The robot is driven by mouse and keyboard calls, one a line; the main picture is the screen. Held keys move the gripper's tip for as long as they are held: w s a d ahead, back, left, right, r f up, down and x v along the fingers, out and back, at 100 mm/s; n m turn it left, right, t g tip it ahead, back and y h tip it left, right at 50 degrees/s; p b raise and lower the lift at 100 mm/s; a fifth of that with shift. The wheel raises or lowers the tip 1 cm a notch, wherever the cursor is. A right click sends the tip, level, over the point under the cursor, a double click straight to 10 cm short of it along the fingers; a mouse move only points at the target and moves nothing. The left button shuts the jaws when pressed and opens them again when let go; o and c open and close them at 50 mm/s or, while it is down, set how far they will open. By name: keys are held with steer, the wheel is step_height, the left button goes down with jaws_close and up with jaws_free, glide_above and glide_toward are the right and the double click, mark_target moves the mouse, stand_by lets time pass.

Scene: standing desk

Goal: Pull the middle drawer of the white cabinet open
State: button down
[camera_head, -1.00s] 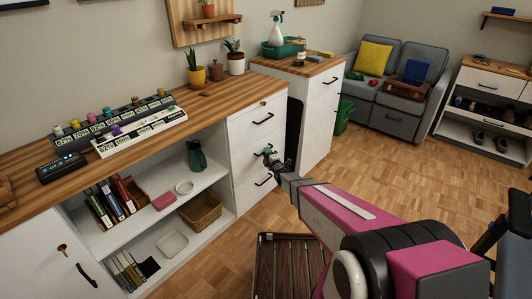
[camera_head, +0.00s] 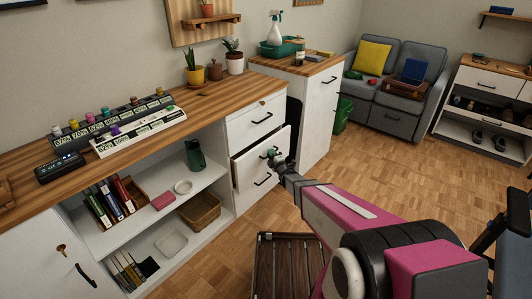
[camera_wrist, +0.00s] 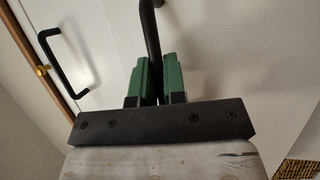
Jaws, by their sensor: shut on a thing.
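The white cabinet (camera_head: 238,130) stands under the right part of the wooden desk top, with its drawers stacked. Its middle drawer (camera_head: 246,166) is partly open, its front standing out from the top drawer (camera_head: 243,122), with a dark gap above. My gripper (camera_head: 272,154) is at this drawer's front. In the wrist view, the green fingers of my gripper (camera_wrist: 158,75) are closed around the black bar handle (camera_wrist: 150,30). Another black handle (camera_wrist: 68,62) and a brass lock (camera_wrist: 42,70) show at the upper left there. In the head view my gripper hides most of the held handle.
A slatted dark wooden seat (camera_head: 288,262) stands on the floor in front of the cabinet, below my arm. Open shelves with a green pitcher (camera_head: 195,155) and a wicker basket (camera_head: 200,210) are left of the drawers. Parquet floor (camera_head: 375,175) to the right is clear.

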steer(key=s+d, duration=1.2)
steer(key=d, duration=0.3)
steer(key=shift+s+d, duration=0.15)
steer(key=shift+d, duration=0.15)
steer(key=c, duration=1.5)
jaws_free()
